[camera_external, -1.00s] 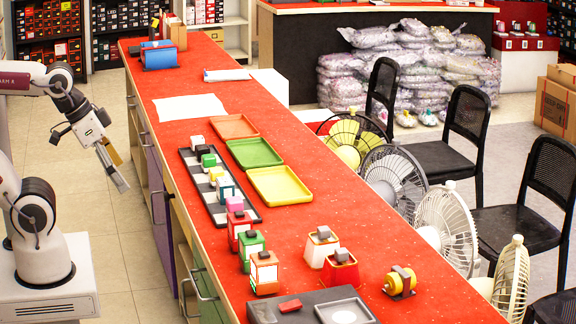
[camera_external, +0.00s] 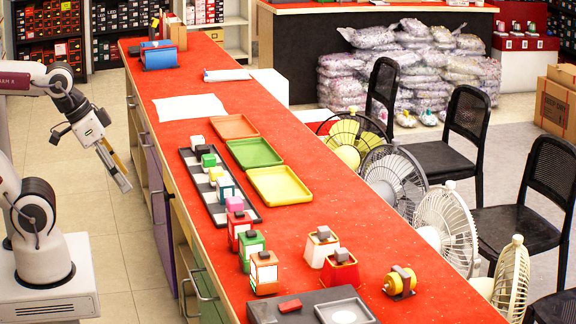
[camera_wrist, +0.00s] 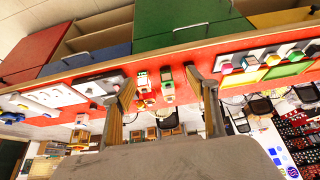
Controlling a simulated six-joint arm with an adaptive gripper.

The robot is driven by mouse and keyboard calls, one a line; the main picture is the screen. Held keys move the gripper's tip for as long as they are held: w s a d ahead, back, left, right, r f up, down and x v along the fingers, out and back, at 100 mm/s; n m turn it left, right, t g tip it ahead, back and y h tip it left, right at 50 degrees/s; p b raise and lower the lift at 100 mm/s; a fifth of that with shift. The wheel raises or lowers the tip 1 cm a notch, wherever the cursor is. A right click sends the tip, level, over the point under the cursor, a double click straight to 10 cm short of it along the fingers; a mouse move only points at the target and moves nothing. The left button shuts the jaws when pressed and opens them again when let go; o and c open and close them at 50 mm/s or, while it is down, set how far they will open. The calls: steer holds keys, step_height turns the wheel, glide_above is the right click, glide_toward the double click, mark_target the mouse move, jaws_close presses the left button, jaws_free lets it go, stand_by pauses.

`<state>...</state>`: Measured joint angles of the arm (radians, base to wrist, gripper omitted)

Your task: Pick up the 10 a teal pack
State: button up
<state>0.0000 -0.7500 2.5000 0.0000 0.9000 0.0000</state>
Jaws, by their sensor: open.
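A small teal pack (camera_external: 225,188) with a pale top stands on the black-and-white checkered tray (camera_external: 248,211) on the red counter. It is near the tray's front end, beyond the pink pack. My gripper (camera_external: 122,180) hangs left of the counter over the floor, well apart from the pack and pointing down and to the right. In the wrist view, my gripper (camera_wrist: 160,85) has its two fingers wide apart with nothing held between them.
Yellow (camera_external: 303,196), green (camera_external: 254,152) and orange (camera_external: 234,126) shallow trays lie right of the checkered tray. The red counter (camera_external: 200,87) has its edge between my gripper and the packs.

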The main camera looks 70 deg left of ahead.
steer(key=w+a+r+n+t+y, duration=0.1)
steer(key=w+a+y, duration=0.1)
steer(key=w+a, duration=0.6)
steer(key=w+a+r+t+y, duration=0.15)
steer(key=w+a, duration=0.35)
steer(key=w, duration=0.5)
steer(key=m+t+h, duration=0.2)
steer(key=t, duration=0.6)
glide_above(217, 183)
steer(key=d, duration=0.2)
step_height(217, 183, down, 20)
steer(key=f, duration=0.1)
steer(key=shift+n+t+h, duration=0.4)
steer(key=shift+t+h, duration=0.15)
steer(key=shift+t, duration=0.2)
steer(key=s+f, duration=0.2)
steer(key=s+a+f, duration=0.1)
steer(key=s+f, duration=0.1)
steer(key=shift+s+a+f, duration=0.15)
steer(key=shift+s+f, duration=0.1)
steer(key=shift+s, duration=0.1)
steer(key=shift+s+f, duration=0.3)
steer(key=shift+s, duration=0.15)
